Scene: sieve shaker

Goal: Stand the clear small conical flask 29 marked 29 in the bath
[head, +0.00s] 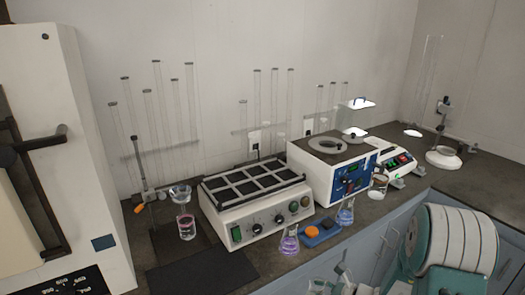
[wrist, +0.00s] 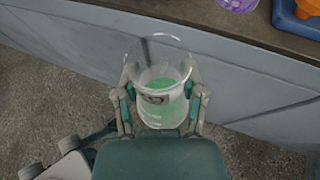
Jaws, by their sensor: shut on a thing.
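My gripper (wrist: 160,98) is shut on a clear glass vessel (wrist: 162,118) with green liquid in it. A dark mark shows on its side, but I cannot read it clearly. In the head view my gripper (head: 338,280) and the clear glass (head: 318,286) are low at the bottom edge, in front of the bench and partly cut off. The bath (head: 270,223) looks to be the white box with a black grid of several openings on top and knobs on its front. It stands on the bench, up and left of my gripper. The openings look empty.
A flask with purple liquid (head: 289,241), an orange piece on a blue base (head: 312,232) and a flask with blue liquid (head: 345,213) stand along the bench's front edge. A beaker with pink liquid (head: 187,228) is left of the bath. A white instrument (head: 330,172) stands right.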

